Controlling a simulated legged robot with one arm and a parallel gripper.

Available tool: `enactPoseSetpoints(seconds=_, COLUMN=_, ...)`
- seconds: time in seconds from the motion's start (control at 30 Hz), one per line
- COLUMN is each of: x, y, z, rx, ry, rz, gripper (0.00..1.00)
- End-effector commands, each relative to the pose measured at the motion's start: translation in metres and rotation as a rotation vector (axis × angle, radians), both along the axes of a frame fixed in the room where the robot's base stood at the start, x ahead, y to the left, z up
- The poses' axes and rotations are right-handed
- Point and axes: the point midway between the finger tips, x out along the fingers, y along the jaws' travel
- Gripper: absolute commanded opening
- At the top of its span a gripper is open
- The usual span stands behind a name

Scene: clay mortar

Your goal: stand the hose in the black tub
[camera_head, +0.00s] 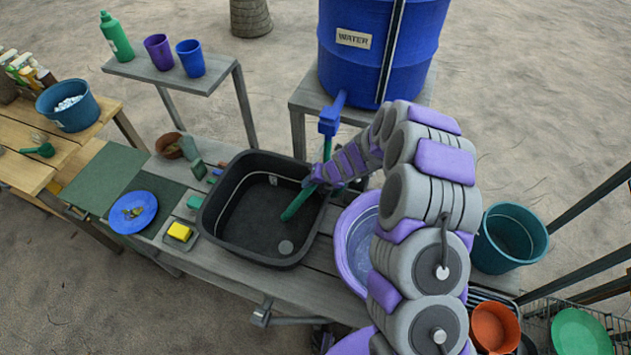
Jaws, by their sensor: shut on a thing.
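The black tub (225,207) sits on the grey wooden bench in the middle of the view. The green hose (299,204) slants down into the right part of the tub, tilted, with its lower end over the tub floor. A green length also shows just under the blue tap, above my gripper. My gripper (317,179) is shut on the hose at the tub's right rim. The arm and gripper partly cover the hose, so its middle is hidden. I cannot tell whether the hose's lower end touches the floor.
A blue water barrel (343,70) with a blue tap (330,118) stands behind the tub. A purple basin (344,245) is right of the tub. A blue plate (133,212) and yellow sponge (179,232) lie left. A teal bucket (484,255) stands far right.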

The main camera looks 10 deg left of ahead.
Motion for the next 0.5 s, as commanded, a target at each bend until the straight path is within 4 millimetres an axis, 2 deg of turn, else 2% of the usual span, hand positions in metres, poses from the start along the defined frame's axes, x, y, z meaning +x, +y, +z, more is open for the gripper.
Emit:
enactPoseSetpoints(seconds=0.27, x=-0.0001, y=0.0004, z=-0.0005, rx=0.000, ry=0.000, rz=0.000, gripper=0.05)
enactPoseSetpoints(seconds=0.3, x=0.0000, y=0.0003, z=-0.0004, rx=0.000, ry=0.000, rz=0.000, gripper=0.36)
enactPoseSetpoints(seconds=0.5, x=-0.0002, y=0.0002, z=-0.0008, rx=0.000, ry=0.000, rz=0.000, gripper=0.55)
